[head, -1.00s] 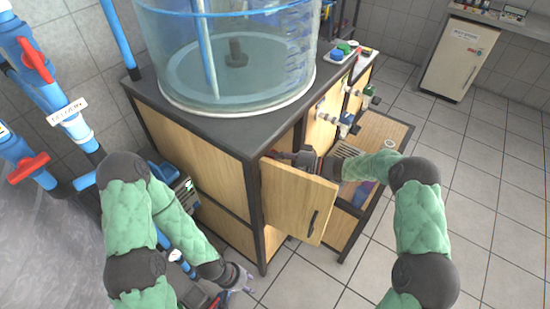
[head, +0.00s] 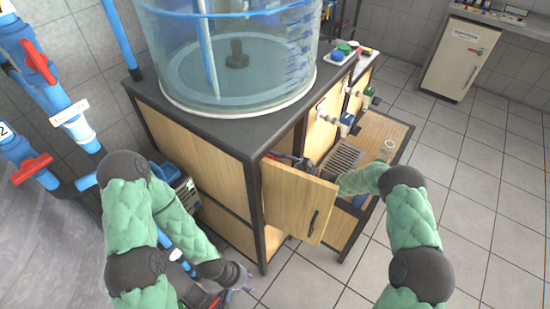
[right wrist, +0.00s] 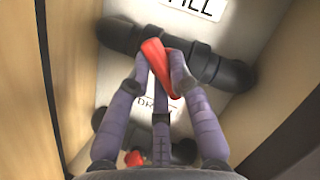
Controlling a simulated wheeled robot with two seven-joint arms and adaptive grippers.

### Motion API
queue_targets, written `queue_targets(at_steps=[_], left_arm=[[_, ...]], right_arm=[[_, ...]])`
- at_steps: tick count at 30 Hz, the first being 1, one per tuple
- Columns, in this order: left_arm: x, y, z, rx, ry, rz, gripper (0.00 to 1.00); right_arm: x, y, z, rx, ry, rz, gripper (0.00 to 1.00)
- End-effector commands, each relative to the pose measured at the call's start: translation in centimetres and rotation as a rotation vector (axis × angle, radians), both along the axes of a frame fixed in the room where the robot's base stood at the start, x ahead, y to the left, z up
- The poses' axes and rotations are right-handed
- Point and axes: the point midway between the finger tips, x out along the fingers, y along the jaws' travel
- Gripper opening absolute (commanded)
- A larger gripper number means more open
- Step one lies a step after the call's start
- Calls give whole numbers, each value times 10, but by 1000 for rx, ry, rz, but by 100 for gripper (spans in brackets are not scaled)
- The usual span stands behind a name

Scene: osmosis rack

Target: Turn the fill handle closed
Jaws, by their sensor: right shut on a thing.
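The red fill handle (right wrist: 156,65) shows in the right wrist view, set on a black pipe below the FILL label (right wrist: 196,7). It lies at a slant, mostly along the view and across the black pipe. My right gripper (right wrist: 160,72) is shut on it, one purple finger on each side. In the head view my right gripper (head: 298,163) is inside the cabinet, mostly hidden behind the open wooden door (head: 297,198); the handle cannot be made out there. My left gripper (head: 243,285) is low over the floor, its fingers small and unclear.
A second red handle (right wrist: 134,158) sits below, near the DRAIN label (right wrist: 155,106). Cabinet walls stand close on both sides. A large clear tank (head: 240,60) stands on the cabinet. Blue pipes with red valves (head: 38,62) are at the left. The floor at right is clear.

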Motion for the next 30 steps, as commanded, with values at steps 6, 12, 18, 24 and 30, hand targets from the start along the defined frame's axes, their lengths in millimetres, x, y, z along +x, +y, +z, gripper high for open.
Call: queue_targets(at_steps=[6,12,18,24,30], left_arm=[[0,0,11,0,0,0,40],[0,0,21,0,0,0,40],[0,0,31,0,0,0,40],[0,0,40,0,0,0,40],[0,0,45,0,0,0,40]], right_arm=[[-2,1,0,121,171,-1,0],[-3,2,0,232,325,-1,0],[-4,3,1,332,463,-1,0],[-5,3,1,411,571,-1,0],[-5,3,1,462,640,-1,0]])
